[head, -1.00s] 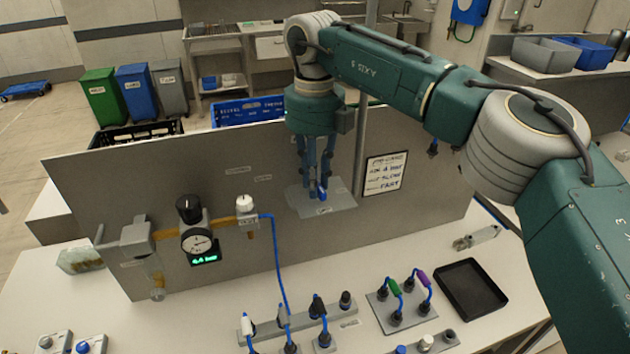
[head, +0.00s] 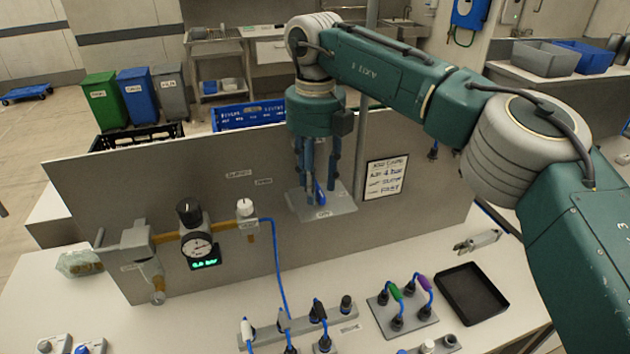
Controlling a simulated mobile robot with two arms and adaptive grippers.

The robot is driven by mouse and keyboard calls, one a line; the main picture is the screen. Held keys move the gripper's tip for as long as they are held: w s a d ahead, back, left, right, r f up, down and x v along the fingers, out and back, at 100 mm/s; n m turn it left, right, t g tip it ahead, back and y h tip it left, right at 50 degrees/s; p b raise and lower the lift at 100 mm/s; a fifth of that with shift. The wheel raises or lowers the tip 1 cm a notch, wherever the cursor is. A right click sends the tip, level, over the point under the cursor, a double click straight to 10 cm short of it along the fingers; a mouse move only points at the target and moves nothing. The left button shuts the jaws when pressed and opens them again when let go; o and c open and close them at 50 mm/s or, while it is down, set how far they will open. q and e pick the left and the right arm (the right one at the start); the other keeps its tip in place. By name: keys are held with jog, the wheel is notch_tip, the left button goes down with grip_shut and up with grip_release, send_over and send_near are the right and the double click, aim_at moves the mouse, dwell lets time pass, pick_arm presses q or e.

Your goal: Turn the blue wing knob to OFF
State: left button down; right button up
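The blue wing knob (head: 320,193) stands on a light grey plate (head: 328,208) at the grey upright panel. The knob is small and partly hidden by the fingers. My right gripper (head: 314,194) points down over the plate, its fingers apart on either side of the knob. I cannot tell whether the fingers touch it. The label on the plate is too small to read. My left gripper is not in view.
A gauge (head: 198,246) with a green display is on the panel at left. Several blue cables and sockets (head: 348,305) stand on the white bench in front. A black tray (head: 472,293) lies at right. A written sign (head: 386,177) hangs right of the gripper.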

notch_tip(320, 180, up, 12)
dwell(0.7)
jog(key=shift+s, duration=0.1)
jog(key=shift+f, duration=0.1)
dwell(0.4)
